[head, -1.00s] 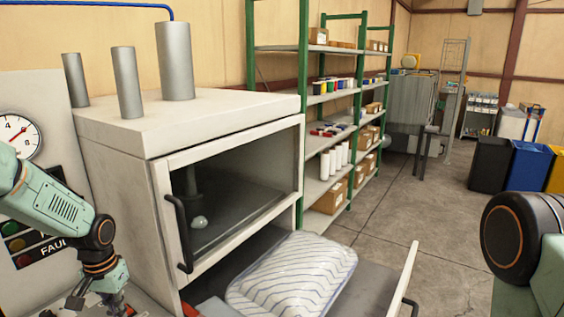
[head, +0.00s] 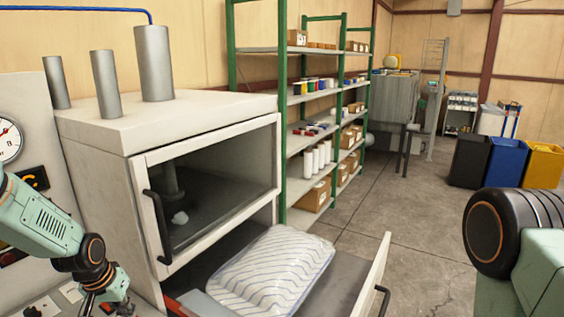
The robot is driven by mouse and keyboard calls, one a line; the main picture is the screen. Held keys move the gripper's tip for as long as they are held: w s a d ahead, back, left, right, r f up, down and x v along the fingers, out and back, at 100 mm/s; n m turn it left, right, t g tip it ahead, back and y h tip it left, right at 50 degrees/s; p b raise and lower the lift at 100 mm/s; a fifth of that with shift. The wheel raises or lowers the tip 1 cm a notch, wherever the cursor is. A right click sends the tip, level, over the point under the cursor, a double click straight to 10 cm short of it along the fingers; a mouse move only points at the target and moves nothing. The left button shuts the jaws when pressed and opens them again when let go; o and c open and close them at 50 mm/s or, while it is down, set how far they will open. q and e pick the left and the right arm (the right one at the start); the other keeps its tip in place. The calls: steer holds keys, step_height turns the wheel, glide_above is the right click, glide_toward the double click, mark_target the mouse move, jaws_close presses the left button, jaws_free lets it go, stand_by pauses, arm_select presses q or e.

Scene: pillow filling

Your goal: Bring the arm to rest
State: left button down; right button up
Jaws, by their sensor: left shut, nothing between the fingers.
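My left arm comes in from the left edge in front of the control panel. My left gripper (head: 88,304) hangs low at the bottom left, shut and empty, partly cut off by the frame's bottom edge. It is apart from the striped pillow (head: 272,268), which lies in the open drawer (head: 352,283) of the white machine (head: 180,120). Of my right arm only a thick joint and a green link show at the right edge. The right gripper is out of view.
The machine's window door (head: 215,195) with a dark handle is closed above the drawer. The drawer front juts out to the right. A control panel with a gauge (head: 8,138) stands at left. Green shelves (head: 300,120) stand behind. Bins (head: 505,162) stand far right; the floor between is clear.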

arm_select(q)
steer(key=s+d+f+b, duration=0.6)
steer(key=s+d+f, duration=0.65)
steer(key=f, duration=0.25)
steer(key=s+d+f+g+b, duration=0.1)
steer(key=s+f+b, duration=0.3)
steer(key=s, duration=0.7)
steer(key=s+d+f+g+b, duration=0.2)
steer(key=s+f+b, duration=0.3)
steer(key=s, duration=0.6)
step_height(320, 180, down, 2)
steer(key=shift+s+d+f+m+y, duration=0.2)
steer(key=shift+s+d+m+y, duration=0.1)
steer(key=shift+s+m, duration=0.1)
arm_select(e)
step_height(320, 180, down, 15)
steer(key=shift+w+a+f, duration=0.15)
arm_select(q)
steer(key=shift+w, duration=0.1)
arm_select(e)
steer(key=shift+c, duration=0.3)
